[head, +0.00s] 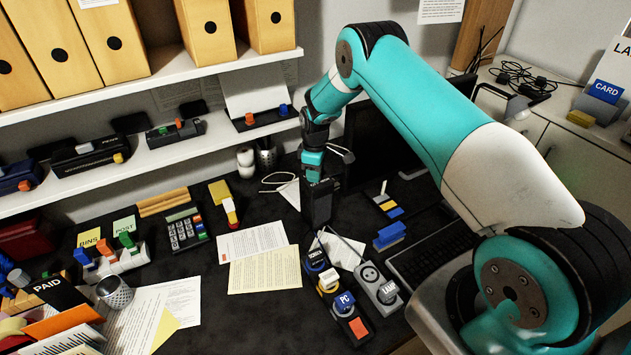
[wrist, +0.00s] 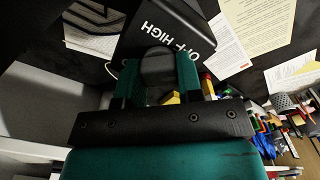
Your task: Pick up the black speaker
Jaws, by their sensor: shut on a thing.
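The black speaker (head: 320,203) stands upright on the dark desk, left of the monitor, in the head view. My gripper (head: 312,168) comes down on it from above, its teal fingers at the speaker's top. In the wrist view the speaker (wrist: 168,22) shows its face with the white words "OFF HIGH". My gripper (wrist: 158,75) is shut there on a round dark part at the speaker's edge. The head view does not clearly show whether the speaker's base touches the desk.
The monitor (head: 378,145) stands close to the right of the speaker. A shelf (head: 215,140) runs behind on the left. Papers (head: 265,270) and a power strip (head: 335,295) lie in front. A white cable (head: 277,180) lies beside the speaker.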

